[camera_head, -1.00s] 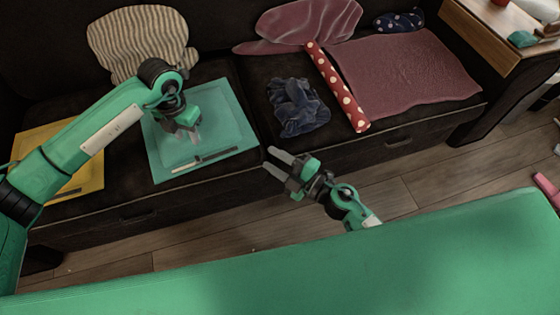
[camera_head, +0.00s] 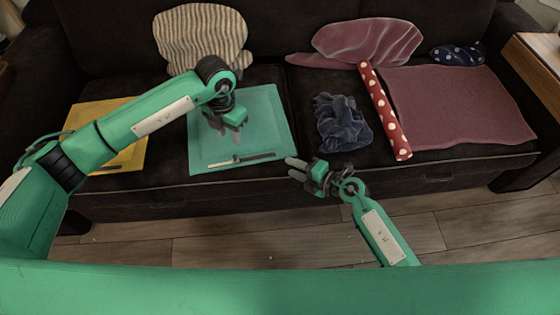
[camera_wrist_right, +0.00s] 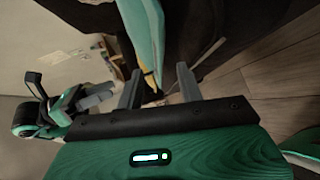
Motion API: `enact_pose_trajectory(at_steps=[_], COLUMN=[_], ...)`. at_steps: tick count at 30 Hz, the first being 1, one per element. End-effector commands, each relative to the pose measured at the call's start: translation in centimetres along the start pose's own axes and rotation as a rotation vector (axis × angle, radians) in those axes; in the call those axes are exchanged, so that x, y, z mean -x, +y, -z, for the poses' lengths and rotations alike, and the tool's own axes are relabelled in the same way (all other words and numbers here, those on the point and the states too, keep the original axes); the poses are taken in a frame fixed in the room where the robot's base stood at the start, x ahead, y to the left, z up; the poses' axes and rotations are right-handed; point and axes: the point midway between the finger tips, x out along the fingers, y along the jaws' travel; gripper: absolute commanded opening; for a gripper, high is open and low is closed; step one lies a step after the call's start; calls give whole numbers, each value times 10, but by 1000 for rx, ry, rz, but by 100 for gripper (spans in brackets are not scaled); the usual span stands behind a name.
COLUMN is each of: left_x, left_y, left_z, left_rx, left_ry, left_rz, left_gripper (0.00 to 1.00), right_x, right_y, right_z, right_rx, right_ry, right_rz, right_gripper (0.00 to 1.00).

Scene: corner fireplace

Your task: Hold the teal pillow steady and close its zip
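The teal pillow (camera_head: 270,108) lies flat on the sofa seat. A zip strip (camera_head: 240,160), part pale and part dark, runs along its front edge. My left gripper (camera_head: 236,132) points down over the middle of the pillow; its fingertips are hard to see, so I cannot tell whether it touches or how wide it is. My right gripper (camera_head: 292,168) is in front of the sofa edge, just right of the pillow's front right corner. In the right wrist view its two fingers (camera_wrist_right: 158,86) stand apart with nothing between them, and a teal edge (camera_wrist_right: 147,30) shows beyond.
A yellow pillow (camera_head: 110,128) lies left, partly behind my left arm. A striped cushion (camera_head: 205,38) leans at the back. Right of the teal pillow are a crumpled blue cloth (camera_head: 342,122), a red dotted roll (camera_head: 385,110) and a mauve cloth (camera_head: 460,105). Floor (camera_head: 290,248) shows in front.

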Motion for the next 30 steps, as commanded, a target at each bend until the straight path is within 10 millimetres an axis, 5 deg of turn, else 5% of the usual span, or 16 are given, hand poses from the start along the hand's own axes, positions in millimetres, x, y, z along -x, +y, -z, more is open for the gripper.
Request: enact_pose_trajectory(at_steps=[10, 24, 30], left_x=[0, 0, 0], left_y=[0, 0, 0], left_z=[0, 0, 0], left_rx=[0, 0, 0], left_ry=[0, 0, 0], left_rz=[0, 0, 0], left_gripper=[36, 36, 36], right_x=[-59, -72, -72], right_y=[1, 0, 0], right_z=[0, 0, 0], right_rx=[-3, -1, -1], right_ry=[0, 0, 0], right_rz=[-1, -1, -1], right_gripper=[37, 37, 0])
